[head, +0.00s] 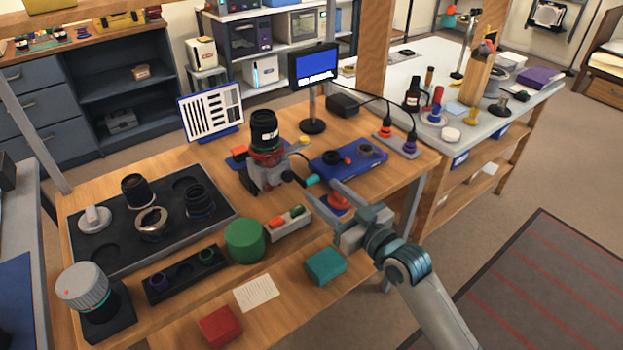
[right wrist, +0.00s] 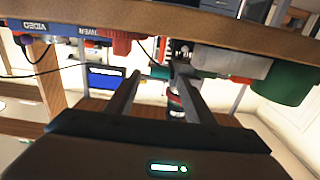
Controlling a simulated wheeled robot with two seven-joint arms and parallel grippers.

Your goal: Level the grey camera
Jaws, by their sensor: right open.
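The grey camera (head: 270,178) stands on the wooden table, with a black lens (head: 264,130) pointing up from it. A reddish ring shows where lens and body meet. Any small tilt is hard to tell. A teal-ended handle (head: 313,181) sticks out from its right side; its teal end (right wrist: 160,72) also shows in the right wrist view. My right gripper (head: 322,190) is open and empty, its fingertips close to the handle's end. In the right wrist view my right gripper (right wrist: 158,76) has its fingers apart around the line of sight to the handle; contact cannot be told. My left gripper is out of view.
A blue tray (head: 340,165) lies right of the camera, a monitor (head: 314,66) behind. A green cylinder (head: 245,240) and a grey box with coloured buttons (head: 288,224) stand in front. A dark tray (head: 110,240) with lenses is at left. A red round button (head: 340,200) sits near my gripper.

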